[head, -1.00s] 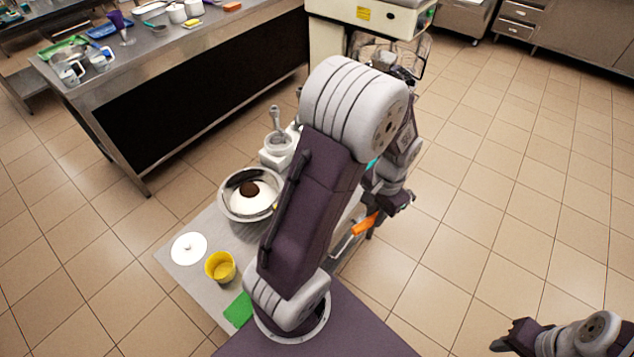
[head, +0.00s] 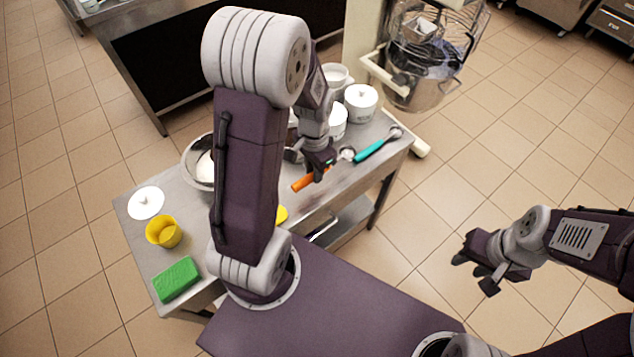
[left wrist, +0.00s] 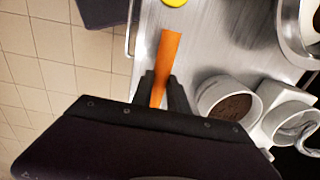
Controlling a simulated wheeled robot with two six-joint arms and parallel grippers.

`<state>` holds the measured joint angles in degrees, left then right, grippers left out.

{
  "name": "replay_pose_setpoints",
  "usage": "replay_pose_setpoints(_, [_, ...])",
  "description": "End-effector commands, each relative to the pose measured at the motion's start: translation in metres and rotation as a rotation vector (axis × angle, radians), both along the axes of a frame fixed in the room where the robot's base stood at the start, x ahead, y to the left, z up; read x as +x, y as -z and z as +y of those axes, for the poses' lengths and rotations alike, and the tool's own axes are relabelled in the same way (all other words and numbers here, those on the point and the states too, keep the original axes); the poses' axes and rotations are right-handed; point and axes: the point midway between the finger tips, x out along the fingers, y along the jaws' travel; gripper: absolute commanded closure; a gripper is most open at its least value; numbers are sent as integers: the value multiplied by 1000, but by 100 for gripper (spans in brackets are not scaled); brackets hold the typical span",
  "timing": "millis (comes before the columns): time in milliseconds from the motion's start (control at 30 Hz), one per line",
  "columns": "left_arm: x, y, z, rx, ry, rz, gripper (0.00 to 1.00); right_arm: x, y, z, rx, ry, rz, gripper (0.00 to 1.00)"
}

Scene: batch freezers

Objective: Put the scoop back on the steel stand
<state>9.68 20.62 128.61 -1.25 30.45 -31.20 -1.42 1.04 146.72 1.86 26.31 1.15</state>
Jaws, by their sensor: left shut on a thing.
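My left gripper (head: 318,172) is shut on the orange handle of a scoop (head: 302,184). The scoop's steel head shows on the far side of the fingers, and the handle sticks out towards the near left. In the left wrist view the orange handle (left wrist: 170,50) stands between the two black fingers, over the steel table top. A second scoop with a teal handle (head: 372,152) is to the right, near the table's right end. I cannot clearly pick out the steel stand. My right gripper (head: 473,273) is open and empty, off to the right over the floor.
The steel table (head: 140,238) holds a yellow cup (head: 163,232), a green block (head: 176,279), a white disc (head: 146,203) and a lidded white pot (head: 361,103).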

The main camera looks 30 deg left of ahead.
Motion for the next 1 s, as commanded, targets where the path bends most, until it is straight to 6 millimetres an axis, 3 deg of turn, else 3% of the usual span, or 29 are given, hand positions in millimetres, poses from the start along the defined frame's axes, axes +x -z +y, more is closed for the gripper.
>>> replay_pose_setpoints(33, [-1,12,0,-1,0,5,100,0,4,0,0,0,0,64])
replay_pose_setpoints(267, [0,27,0,0,0,0,100,0,6,0,0,0,0,64])
replay_pose_setpoints(467, [0,59,0,-1,-1,1,100,0,12,0,0,0,0,64])
replay_pose_setpoints(867, [1,64,0,0,-1,-2,100,0,15,0,0,0,0,64])
replay_pose_setpoints(900, [1,63,0,0,-1,-2,72,0,14,0,0,0,0,64])
replay_pose_setpoints(967, [1,63,0,0,-1,-2,58,0,13,0,0,0,0,64])
replay_pose_setpoints(1000, [1,63,0,0,-1,-2,58,0,14,0,0,0,0,64])
